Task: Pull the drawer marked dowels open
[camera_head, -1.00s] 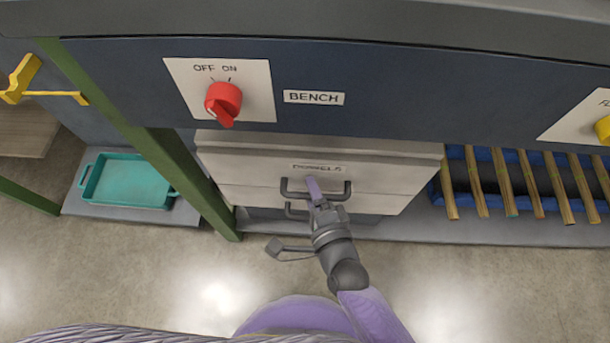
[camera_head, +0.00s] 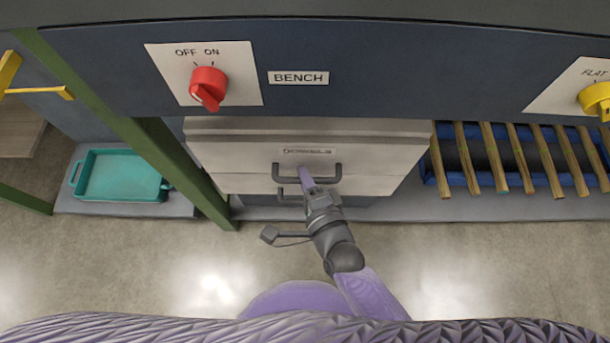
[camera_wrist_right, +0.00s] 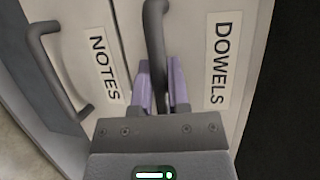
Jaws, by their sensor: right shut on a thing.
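The drawer marked dowels (camera_head: 240,155) is the upper pale drawer front under the bench panel, with a dark bar handle (camera_head: 336,172) below its label. In the right wrist view its label (camera_wrist_right: 221,60) reads DOWELS, and its handle (camera_wrist_right: 155,45) runs down between my purple fingers. My right gripper (camera_head: 303,180) is shut on this handle; the fingers partly hide it. The drawer looks closed, with no clear opening at its top edge. My left gripper is not in view.
Just below is the drawer marked notes (camera_wrist_right: 86,15), its handle (camera_wrist_right: 50,70) close beside my right gripper. A green post (camera_head: 170,160) stands left of the drawers, with a teal tray (camera_head: 120,178) beyond. Several wooden sticks (camera_head: 505,155) lie on a blue rack at right.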

